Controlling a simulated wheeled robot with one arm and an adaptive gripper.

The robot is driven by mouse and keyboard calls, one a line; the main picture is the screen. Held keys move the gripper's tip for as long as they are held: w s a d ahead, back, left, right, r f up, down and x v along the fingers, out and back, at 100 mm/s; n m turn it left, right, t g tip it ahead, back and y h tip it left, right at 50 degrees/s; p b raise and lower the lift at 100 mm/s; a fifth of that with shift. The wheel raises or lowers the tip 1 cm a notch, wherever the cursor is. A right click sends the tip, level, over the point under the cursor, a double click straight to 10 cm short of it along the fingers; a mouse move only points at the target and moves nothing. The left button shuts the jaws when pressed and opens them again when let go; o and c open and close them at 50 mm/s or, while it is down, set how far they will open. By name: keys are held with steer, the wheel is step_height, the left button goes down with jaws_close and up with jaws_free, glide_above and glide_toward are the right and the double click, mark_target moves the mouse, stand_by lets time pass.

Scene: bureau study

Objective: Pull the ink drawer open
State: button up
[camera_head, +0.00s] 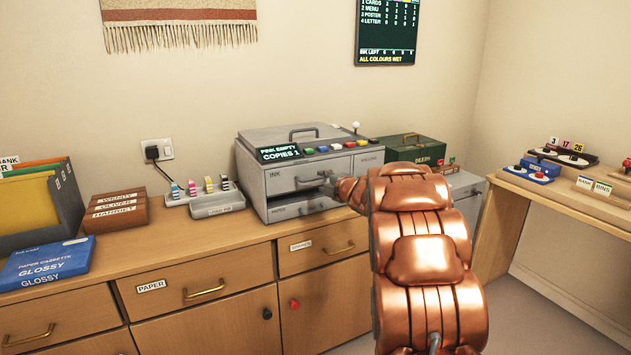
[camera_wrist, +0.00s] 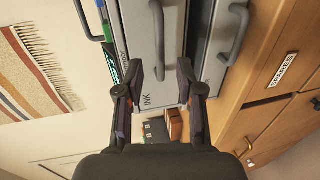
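The grey copier (camera_head: 262,155) stands on the wooden cabinet. Its ink drawer (camera_head: 285,181), labelled INK, has a handle at its middle right and looks shut. In the wrist view, turned sideways, the ink drawer front (camera_wrist: 172,60) carries a dark handle (camera_wrist: 158,42). My gripper (camera_wrist: 160,72) is open, its two dark fingers on either side of the handle's line, close to the drawer front. I cannot tell whether they touch it. In the head view my gripper (camera_head: 330,181) is small at the drawer front, partly hidden by my copper arm.
The paper drawer (camera_head: 298,207) with its own handle (camera_wrist: 237,35) lies just below. The copier's display (camera_head: 279,153) reads PINK EMPTY, COPIES 1. A tray of coloured ink pieces (camera_head: 214,206) stands to the left, a green box (camera_head: 412,149) to the right.

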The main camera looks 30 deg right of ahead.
mark_target(316, 179)
steer(key=shift+x, duration=3.25)
jaws_close()
